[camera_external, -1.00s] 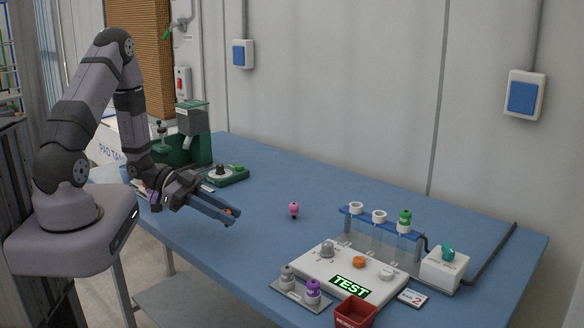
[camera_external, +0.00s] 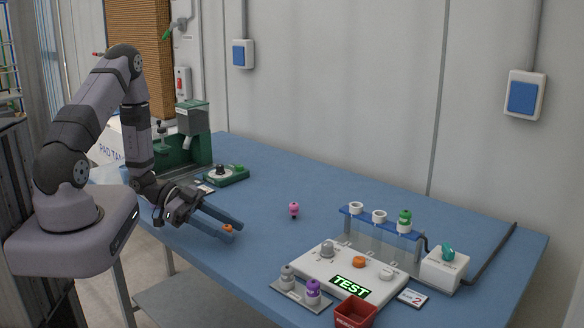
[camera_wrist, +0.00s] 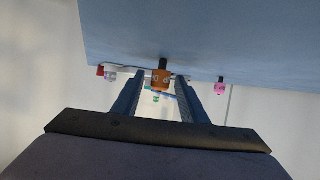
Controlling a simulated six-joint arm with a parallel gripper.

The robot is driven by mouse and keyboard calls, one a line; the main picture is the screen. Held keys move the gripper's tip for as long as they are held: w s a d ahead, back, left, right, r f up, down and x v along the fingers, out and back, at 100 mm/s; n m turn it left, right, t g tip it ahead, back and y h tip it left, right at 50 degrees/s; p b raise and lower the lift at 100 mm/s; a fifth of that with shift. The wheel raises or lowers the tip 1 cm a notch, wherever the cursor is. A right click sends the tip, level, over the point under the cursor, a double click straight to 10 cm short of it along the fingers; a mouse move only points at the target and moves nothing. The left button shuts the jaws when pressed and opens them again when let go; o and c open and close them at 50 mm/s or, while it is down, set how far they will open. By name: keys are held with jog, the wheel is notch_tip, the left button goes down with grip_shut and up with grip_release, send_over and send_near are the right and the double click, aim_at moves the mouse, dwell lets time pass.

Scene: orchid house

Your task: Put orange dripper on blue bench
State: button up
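The orange dripper (camera_external: 228,228) is at the near left part of the blue bench (camera_external: 262,185), between my gripper's fingertips. In the wrist view the orange dripper (camera_wrist: 160,79) has its dark end toward the bench surface (camera_wrist: 200,35) and appears to stand on it. My gripper (camera_external: 238,230) is low over the bench and open. In the wrist view its fingers (camera_wrist: 159,88) stand apart, with a gap on each side of the dripper.
A pink dripper (camera_external: 294,209) stands right of my gripper. Farther right are a white TEST panel (camera_external: 318,262), a tube rack (camera_external: 368,221), grey and purple drippers (camera_external: 313,290) and a red bin (camera_external: 355,314). A green machine (camera_external: 192,140) stands behind. The bench middle is clear.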

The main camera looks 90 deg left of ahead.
jog(key=shift+r, duration=0.2)
jog(key=b+v, duration=0.1)
jog(key=v, duration=1.1)
